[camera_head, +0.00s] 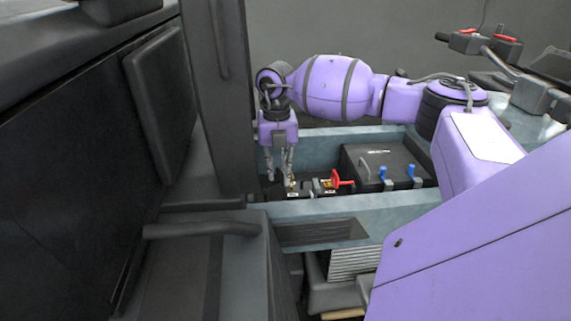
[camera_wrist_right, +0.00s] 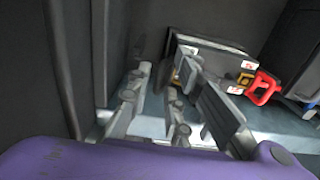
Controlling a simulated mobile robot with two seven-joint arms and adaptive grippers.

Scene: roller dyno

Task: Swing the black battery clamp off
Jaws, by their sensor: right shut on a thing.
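My right gripper (camera_head: 280,178) reaches down to the left end of the black battery (camera_head: 307,192). It is shut on the black battery clamp, which is mostly hidden by the fingers and hard to make out. A gold-coloured terminal part (camera_head: 292,184) shows beside the fingertips. In the wrist view the gripper's fingers (camera_wrist_right: 162,88) point toward the battery (camera_wrist_right: 212,48), close to a gold-coloured part. The red clamp (camera_head: 343,180) stands on the battery, right of my gripper. It also shows in the wrist view (camera_wrist_right: 264,88). My left gripper is not in view.
The battery sits in a recess with a pale blue-grey rim (camera_head: 330,208). A black box (camera_head: 385,165) with a handle and blue fittings (camera_head: 383,173) stands right of it. A dark upright post (camera_head: 220,90) stands close left of my gripper. Red-topped parts (camera_head: 508,40) are far right.

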